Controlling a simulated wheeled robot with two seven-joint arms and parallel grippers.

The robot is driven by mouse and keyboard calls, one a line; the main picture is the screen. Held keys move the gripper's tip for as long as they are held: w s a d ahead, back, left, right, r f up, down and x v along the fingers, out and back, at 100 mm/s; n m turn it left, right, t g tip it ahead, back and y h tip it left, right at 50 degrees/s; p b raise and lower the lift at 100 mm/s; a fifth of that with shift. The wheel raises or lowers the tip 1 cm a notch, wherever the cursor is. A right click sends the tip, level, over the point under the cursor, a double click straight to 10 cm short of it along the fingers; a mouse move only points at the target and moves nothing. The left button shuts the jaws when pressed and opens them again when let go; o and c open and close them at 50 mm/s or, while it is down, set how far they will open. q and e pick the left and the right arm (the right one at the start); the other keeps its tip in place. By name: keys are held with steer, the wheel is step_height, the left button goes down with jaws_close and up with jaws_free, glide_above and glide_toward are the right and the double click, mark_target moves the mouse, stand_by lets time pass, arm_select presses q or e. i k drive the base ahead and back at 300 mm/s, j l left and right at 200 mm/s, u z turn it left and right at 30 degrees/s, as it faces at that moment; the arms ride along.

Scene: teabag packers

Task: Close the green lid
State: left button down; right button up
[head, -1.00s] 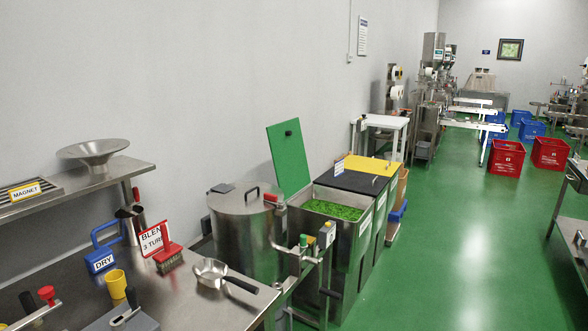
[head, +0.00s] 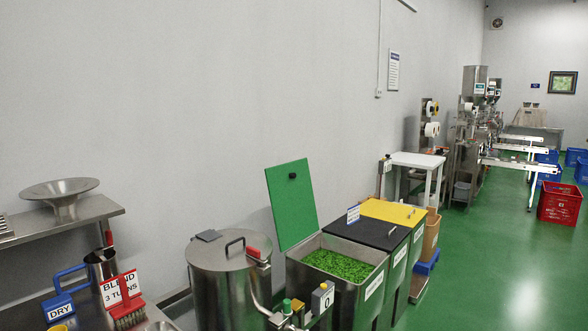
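The green lid (head: 290,204) stands raised and open at the back of a steel bin (head: 345,286), leaning slightly back toward the wall. It has a small black knob near its upper middle. The bin is filled with bright green leaf material (head: 341,265), which is uncovered. Neither of my grippers shows in the head view.
Beside the bin, a black lid (head: 368,232) and a yellow lid (head: 392,211) lie shut on neighbouring bins. A steel drum (head: 228,280) stands on the left, with valve fittings (head: 300,312) in front. Green floor (head: 470,270) is clear on the right.

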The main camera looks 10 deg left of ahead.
mark_target(289, 186)
steer(key=i+l, duration=0.6)
steer(key=l, duration=0.25)
steer(key=i+l+u, duration=0.1)
steer(key=i+l, duration=0.5)
steer(key=l, duration=0.25)
